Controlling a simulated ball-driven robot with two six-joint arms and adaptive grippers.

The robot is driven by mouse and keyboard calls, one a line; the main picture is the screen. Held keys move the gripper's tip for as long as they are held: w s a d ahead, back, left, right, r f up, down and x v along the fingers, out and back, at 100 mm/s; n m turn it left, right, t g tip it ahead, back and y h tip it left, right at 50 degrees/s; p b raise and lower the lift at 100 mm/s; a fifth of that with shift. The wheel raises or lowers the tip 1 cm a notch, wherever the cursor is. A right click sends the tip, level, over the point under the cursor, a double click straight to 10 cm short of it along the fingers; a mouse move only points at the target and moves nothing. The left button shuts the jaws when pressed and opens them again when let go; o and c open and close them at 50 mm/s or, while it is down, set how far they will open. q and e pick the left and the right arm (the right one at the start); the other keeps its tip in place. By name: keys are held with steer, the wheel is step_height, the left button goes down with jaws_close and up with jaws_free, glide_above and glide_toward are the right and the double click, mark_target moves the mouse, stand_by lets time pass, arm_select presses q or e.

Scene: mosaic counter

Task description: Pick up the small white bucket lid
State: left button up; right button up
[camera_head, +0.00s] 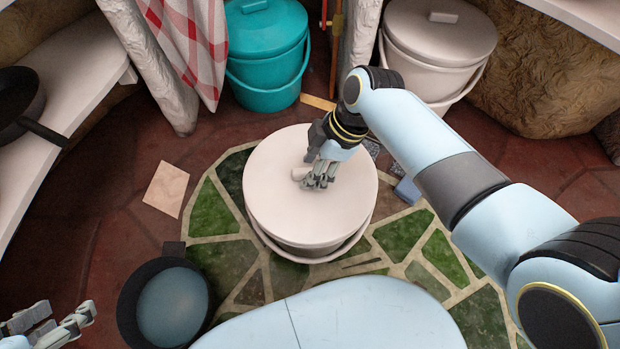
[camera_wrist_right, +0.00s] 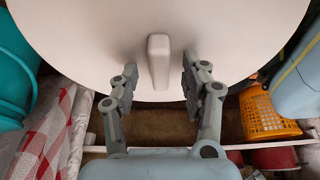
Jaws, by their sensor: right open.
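The small white bucket (camera_head: 312,250) stands upright on the green mosaic floor in the middle of the head view. Its round white lid (camera_head: 345,212) sits on top, with a short bar handle (camera_head: 299,173) at its centre. My right gripper (camera_head: 316,181) is over the lid at the handle, partly hiding it. In the right wrist view the lid (camera_wrist_right: 80,40) fills the top, and the handle (camera_wrist_right: 158,58) lies between the open fingers (camera_wrist_right: 158,84), with a gap on each side. My left gripper (camera_head: 50,326) is open and empty at the lower left corner.
A teal lidded bucket (camera_head: 264,75) and another white lidded bucket (camera_head: 430,62) stand at the back. A dark round pot (camera_head: 128,300) is left of the small bucket. A pan (camera_head: 20,100) lies on the left shelf. An orange basket (camera_wrist_right: 262,112) shows in the wrist view.

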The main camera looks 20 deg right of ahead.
steer(key=shift+a+f, duration=0.1)
jaws_close()
stand_by(0.3)
stand_by(0.4)
